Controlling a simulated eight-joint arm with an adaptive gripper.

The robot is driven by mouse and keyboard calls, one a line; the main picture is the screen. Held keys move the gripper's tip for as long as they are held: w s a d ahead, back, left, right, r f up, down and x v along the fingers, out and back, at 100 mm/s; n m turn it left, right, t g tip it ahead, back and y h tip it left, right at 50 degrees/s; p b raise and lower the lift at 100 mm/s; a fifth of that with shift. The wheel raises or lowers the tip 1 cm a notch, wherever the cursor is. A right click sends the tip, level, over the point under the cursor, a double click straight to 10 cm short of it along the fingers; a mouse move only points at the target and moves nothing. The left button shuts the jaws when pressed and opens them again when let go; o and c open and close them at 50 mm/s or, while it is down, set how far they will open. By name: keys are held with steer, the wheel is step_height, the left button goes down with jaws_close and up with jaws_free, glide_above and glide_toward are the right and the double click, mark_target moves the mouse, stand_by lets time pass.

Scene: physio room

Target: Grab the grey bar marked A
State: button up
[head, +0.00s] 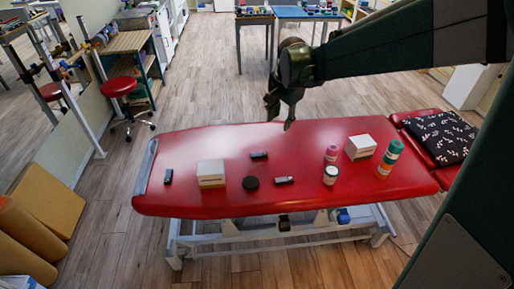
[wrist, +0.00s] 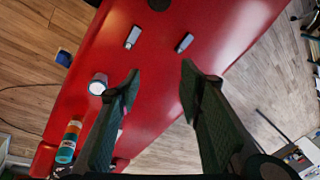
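Several small bars lie on the red treatment table (head: 320,199), and no letter A can be read on any. One grey bar with a dark end (head: 284,180) lies near the table's front middle; it also shows in the wrist view (wrist: 132,38). A darker bar (head: 259,155) lies behind it, and it shows too in the wrist view (wrist: 185,43). A third, black bar (head: 168,176) lies at the table's left end. My gripper (head: 280,122) hangs above the table's back edge, apart from the bars. In the wrist view its fingers (wrist: 158,82) are spread and empty.
On the table are a black puck (head: 250,183), a white box (head: 211,174), a white jar (head: 331,175), a pink cylinder (head: 331,153), another box (head: 360,147) and an orange-green cylinder (head: 390,158). A red stool (head: 119,87) stands back left.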

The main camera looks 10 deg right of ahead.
steer(key=w+a+f+m+g+b, duration=0.1)
steer(key=w+a+f+m, duration=0.25)
steer(key=w+f, duration=0.8)
steer(key=m+g, duration=0.2)
steer(key=m, duration=0.2)
glide_above(261, 154)
steer(key=shift+f+b, duration=0.45)
steer(key=shift+f, duration=7.2)
steer(key=shift+f, duration=1.3)
steer(key=shift+f+b, duration=0.75)
steer(key=shift+f, duration=1.85)
steer(key=shift+c, duration=0.4)
